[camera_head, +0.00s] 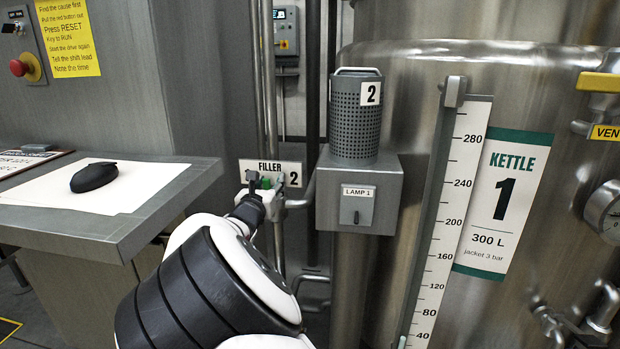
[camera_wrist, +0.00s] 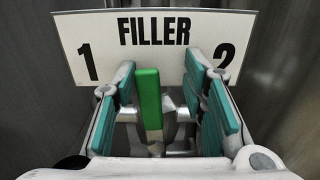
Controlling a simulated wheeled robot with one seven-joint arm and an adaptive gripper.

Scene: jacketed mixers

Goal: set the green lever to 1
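The green lever (camera_wrist: 149,98) stands upright in the wrist view, below the middle of the white FILLER plate (camera_wrist: 150,70), between the printed 1 at left and 2 at right. In the head view a small part of the green lever (camera_head: 266,183) shows under the FILLER plate (camera_head: 262,168). My gripper (camera_wrist: 165,110) is open, with one teal-padded finger on each side of the lever. The lever is nearer the left finger, and I cannot tell whether they touch. In the head view my gripper (camera_head: 257,190) is at the lever, partly hidden by my arm.
A grey box labelled LAMP 1 (camera_head: 358,210) with a perforated cylinder (camera_head: 356,125) stands just right of the lever. The large steel kettle (camera_head: 450,60) fills the right side. A grey table (camera_head: 185,185) with a black mouse-like object (camera_head: 94,177) is at left. Vertical pipes (camera_head: 269,90) run behind.

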